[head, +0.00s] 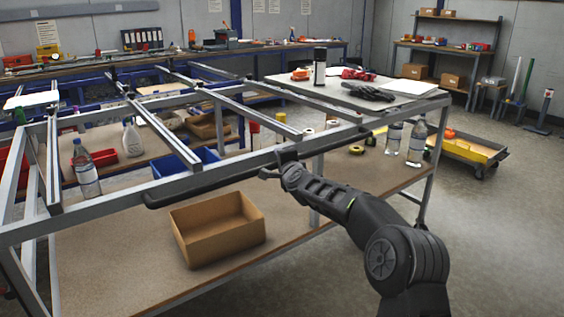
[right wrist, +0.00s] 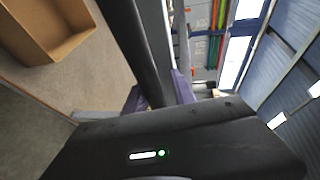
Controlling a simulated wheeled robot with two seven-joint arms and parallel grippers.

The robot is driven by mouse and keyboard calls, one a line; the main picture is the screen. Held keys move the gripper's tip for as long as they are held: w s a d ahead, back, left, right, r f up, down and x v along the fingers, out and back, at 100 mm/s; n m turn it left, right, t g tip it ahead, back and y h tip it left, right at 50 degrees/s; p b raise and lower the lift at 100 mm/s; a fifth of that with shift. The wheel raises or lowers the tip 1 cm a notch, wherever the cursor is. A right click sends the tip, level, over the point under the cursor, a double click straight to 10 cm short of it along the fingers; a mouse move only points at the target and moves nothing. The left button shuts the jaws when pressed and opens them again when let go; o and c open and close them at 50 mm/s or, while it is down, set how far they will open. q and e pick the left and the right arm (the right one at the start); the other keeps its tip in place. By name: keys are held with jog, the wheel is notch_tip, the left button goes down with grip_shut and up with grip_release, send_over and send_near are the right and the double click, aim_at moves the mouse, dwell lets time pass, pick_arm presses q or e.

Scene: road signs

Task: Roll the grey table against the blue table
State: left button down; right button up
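The grey table (head: 105,212) has an open metal frame with cross bars on top and a brown lower shelf. A black handle bar (head: 215,184) runs along its near side. My right gripper (head: 280,165) is at this bar, its fingers closed around it; the bar also shows in the right wrist view (right wrist: 132,45), running into the gripper. The fingertips are partly hidden. The blue table (head: 72,70) stands behind along the back wall, with blue framing and a brown top. The grey frame overlaps it in view, so any gap is hard to judge. My left gripper is out of view.
An open cardboard box (head: 218,230) and several bottles stand on the lower shelf. A black glove (head: 367,92) and a dark canister (head: 320,67) lie or stand on the top right panel. Floor at right front is clear.

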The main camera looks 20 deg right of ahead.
jog(key=shift+o, duration=1.1)
jog(key=shift+d+f, duration=0.1)
jog(key=shift+s, duration=0.4)
jog(key=s+r+b, duration=0.1)
jog(key=s+b, duration=0.1)
jog(key=s, duration=0.4)
jog(key=shift+s+a+r, duration=0.2)
jog(key=shift+s+a, duration=0.2)
jog(key=shift+a, duration=0.05)
